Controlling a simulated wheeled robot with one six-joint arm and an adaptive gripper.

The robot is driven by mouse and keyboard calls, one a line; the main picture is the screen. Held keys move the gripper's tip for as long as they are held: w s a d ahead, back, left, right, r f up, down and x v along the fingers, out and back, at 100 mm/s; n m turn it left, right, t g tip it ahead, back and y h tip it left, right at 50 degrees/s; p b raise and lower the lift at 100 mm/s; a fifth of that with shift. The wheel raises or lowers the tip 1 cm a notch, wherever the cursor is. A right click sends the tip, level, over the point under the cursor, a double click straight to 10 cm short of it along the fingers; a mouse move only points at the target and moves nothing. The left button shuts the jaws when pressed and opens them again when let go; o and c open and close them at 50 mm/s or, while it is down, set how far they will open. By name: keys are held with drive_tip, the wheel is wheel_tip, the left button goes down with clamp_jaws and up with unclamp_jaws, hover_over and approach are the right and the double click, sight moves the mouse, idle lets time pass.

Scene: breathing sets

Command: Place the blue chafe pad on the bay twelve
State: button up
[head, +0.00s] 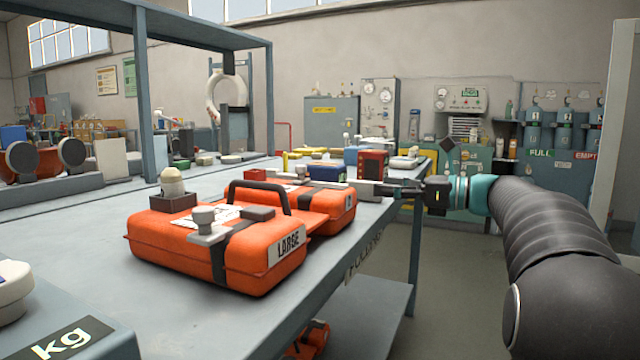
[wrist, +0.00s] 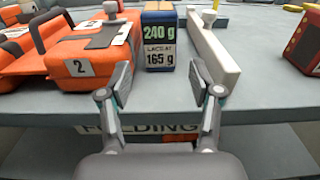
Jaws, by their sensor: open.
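A blue block (wrist: 160,17) stands at the table edge in the wrist view, with labels reading 240 g and 165 g on its front. I cannot tell whether it is the blue chafe pad. A blue item (head: 327,172) also shows in the head view, near my gripper (head: 372,188). In the wrist view my gripper (wrist: 160,84) is open and empty, its fingers spread in front of the blue block and apart from it. I cannot make out a bay marked twelve; an orange case (wrist: 85,65) left of the block bears a 2.
A scale reading kg (head: 70,340) sits at lower left.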

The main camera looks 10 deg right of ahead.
sight(343, 181)
drive_tip(key=x, duration=0.8)
drive_tip(key=shift+w+a+r+b, duration=0.1)
drive_tip(key=shift+w+a+b, duration=0.15)
drive_tip(key=shift+w+b, duration=0.1)
drive_tip(key=shift+f+b+x, duration=0.15)
drive_tip(key=shift+b+x, duration=0.05)
drive_tip(key=shift+x, duration=1.1)
drive_tip(key=shift+f+b+x, duration=0.15)
drive_tip(key=shift+b+x, duration=0.05)
drive_tip(key=shift+x, duration=1.1)
drive_tip(key=shift+s+r, duration=0.1)
drive_tip(key=shift+s, duration=0.1)
clamp_jaws()
drive_tip(key=shift+r, duration=0.1)
